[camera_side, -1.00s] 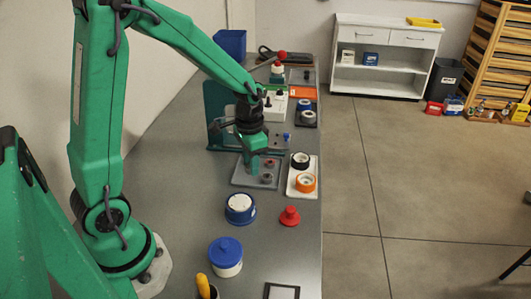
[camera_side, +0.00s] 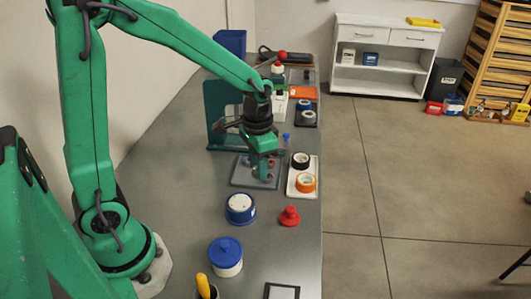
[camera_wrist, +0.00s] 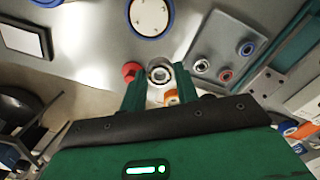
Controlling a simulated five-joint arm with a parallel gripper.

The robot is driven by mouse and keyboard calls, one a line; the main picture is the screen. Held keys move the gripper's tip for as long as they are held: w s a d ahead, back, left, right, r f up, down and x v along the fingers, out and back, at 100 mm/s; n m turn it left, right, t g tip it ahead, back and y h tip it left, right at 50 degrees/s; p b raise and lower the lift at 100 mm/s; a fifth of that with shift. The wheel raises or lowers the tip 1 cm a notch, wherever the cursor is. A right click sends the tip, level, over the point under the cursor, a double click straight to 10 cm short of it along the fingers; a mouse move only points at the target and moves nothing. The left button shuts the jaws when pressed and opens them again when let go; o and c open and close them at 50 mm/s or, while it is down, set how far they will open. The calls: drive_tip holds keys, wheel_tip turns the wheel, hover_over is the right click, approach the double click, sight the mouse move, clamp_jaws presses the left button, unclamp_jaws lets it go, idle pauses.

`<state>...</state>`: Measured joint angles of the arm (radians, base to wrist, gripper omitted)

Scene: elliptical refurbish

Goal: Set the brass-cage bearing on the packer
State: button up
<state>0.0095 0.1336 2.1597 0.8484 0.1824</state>
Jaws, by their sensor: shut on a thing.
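My gripper (camera_wrist: 160,80) is shut on a ring-shaped bearing (camera_wrist: 158,73), pale with a dark inner ring, held between the two fingers. Its cage colour is too small to make out. In the side view my gripper (camera_side: 263,172) is above the grey tray (camera_side: 243,182), and its fingers hide part of it. The wrist view shows more bearings in that tray: a pale one (camera_wrist: 200,65), a red-centred one (camera_wrist: 226,75) and a blue-centred one (camera_wrist: 247,48). A round blue pot with a white top (camera_side: 240,207), seemingly the packer, stands in front of the tray, apart from my gripper.
A white tray with a black ring (camera_side: 300,160) and an orange ring (camera_side: 305,184) lies right of the grey tray. A red knob (camera_side: 289,216) and a blue-lidded tub (camera_side: 226,257) stand nearer. A teal panel (camera_side: 215,105) rises behind. The bench's left side is clear.

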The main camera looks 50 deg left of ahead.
sight(240, 201)
drive_tip(key=shift+s+a+n, duration=0.2)
drive_tip(key=shift+s+n, duration=0.95)
drive_tip(key=shift+s, duration=0.25)
drive_tip(key=shift+s+a+n, duration=0.15)
drive_tip(key=shift+s+n, duration=1)
drive_tip(key=shift+s, duration=0.2)
drive_tip(key=shift+f, duration=2.85)
drive_tip(key=shift+f, duration=0.45)
drive_tip(key=o, duration=0.7)
wheel_tip(240, 201, up, 11)
